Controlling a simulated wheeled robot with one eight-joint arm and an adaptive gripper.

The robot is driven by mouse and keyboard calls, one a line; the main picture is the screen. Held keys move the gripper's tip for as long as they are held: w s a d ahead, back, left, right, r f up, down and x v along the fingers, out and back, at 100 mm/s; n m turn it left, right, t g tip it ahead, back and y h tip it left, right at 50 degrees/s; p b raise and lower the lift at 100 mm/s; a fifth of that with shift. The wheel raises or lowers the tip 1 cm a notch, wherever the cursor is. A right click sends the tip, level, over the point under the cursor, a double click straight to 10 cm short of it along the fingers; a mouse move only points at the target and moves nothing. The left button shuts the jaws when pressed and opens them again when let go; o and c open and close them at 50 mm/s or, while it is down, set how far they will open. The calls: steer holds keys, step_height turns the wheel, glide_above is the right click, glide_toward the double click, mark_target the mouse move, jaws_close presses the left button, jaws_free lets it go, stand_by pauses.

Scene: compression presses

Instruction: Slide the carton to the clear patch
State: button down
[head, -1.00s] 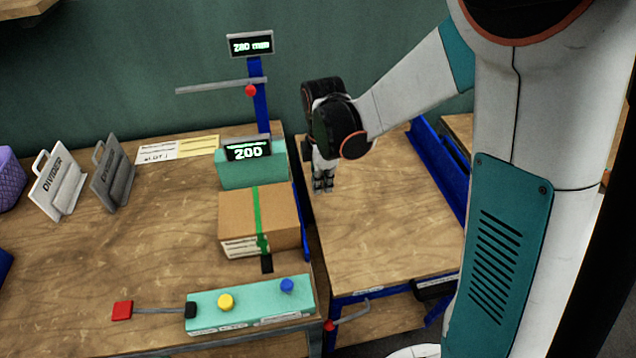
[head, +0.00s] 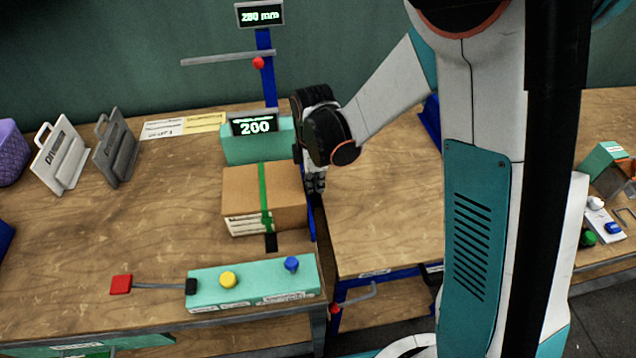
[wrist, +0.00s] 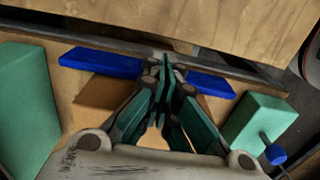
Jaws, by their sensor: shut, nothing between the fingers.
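The carton (head: 240,186) is a brown box with a green tape strip, flat on the left table in front of the teal block with the "200" display. My gripper (head: 316,188) is shut and empty, low at the carton's right side, by the gap between the two tables. Whether it touches the carton is unclear. In the wrist view the closed fingers (wrist: 163,95) point toward the table edge, and brown carton (wrist: 100,90) shows partly behind them. Bare wood (head: 130,230) lies left of the carton; no marked patch is clearly visible.
A teal control box (head: 255,284) with yellow and blue knobs stands in front of the carton. A red pad (head: 121,285) is left of it. Two dividers (head: 62,160) stand at the left. The right table (head: 385,205) is bare. Blue rail pieces (wrist: 100,62) line the gap.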

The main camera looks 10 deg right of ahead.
steer(key=a+p, duration=0.1)
steer(key=a, duration=4.4)
steer(key=shift+s+a, duration=0.1)
steer(key=shift+a, duration=0.3)
steer(key=shift+d, duration=0.15)
